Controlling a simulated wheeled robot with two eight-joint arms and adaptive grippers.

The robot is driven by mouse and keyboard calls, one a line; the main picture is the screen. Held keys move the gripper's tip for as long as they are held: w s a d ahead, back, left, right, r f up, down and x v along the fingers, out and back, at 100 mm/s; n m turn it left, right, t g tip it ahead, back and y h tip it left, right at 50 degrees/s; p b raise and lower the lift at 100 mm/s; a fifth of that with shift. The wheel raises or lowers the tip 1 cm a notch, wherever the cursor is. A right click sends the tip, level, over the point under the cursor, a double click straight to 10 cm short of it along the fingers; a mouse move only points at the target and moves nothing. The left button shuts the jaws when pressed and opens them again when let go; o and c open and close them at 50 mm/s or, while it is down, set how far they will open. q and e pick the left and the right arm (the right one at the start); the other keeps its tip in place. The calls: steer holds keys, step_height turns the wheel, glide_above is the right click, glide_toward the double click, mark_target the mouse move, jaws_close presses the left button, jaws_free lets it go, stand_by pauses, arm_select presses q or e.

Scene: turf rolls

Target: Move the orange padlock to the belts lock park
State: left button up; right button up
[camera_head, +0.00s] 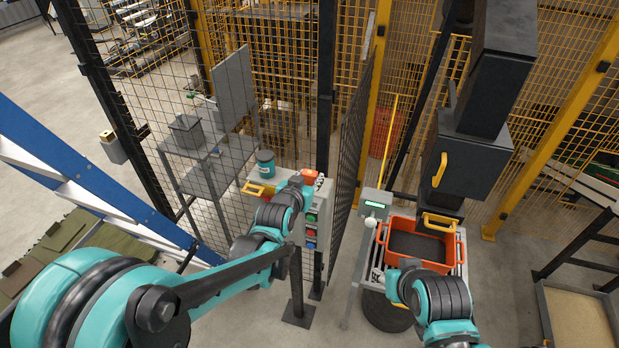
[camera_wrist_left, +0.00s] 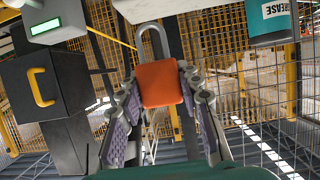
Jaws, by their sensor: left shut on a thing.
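The orange padlock (camera_head: 310,175) is in my left gripper (camera_head: 303,185), at the top of a grey panel (camera_head: 320,213) on a post. In the left wrist view the padlock (camera_wrist_left: 160,84) sits between the two fingers of the left gripper (camera_wrist_left: 160,98), which are shut on its body. Its grey shackle (camera_wrist_left: 153,32) points up in that picture, near a pale edge. The panel carries green, red and blue parts. I cannot tell which fixture is the belts lock park. My right arm's end is over the orange crate's near side, its fingers hidden.
A teal grease tin (camera_head: 265,164) stands on a pale ledge by a yellow-handled item (camera_head: 260,190). Mesh fencing (camera_head: 352,130) rises beside the panel. The orange crate (camera_head: 460,252) stands on a roller stand at right. A blue ladder (camera_head: 75,165) leans at left.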

arm_select(q)
steer(key=shift+f+b, duration=1.3)
steer(key=shift+f, duration=0.45)
steer(key=shift+b, duration=0.35)
stand_by(0.3)
steer(key=shift+f+b, duration=2.3)
steer(key=shift+f, duration=0.2)
steer(key=o, duration=1.3)
steer(key=v, duration=1.2)
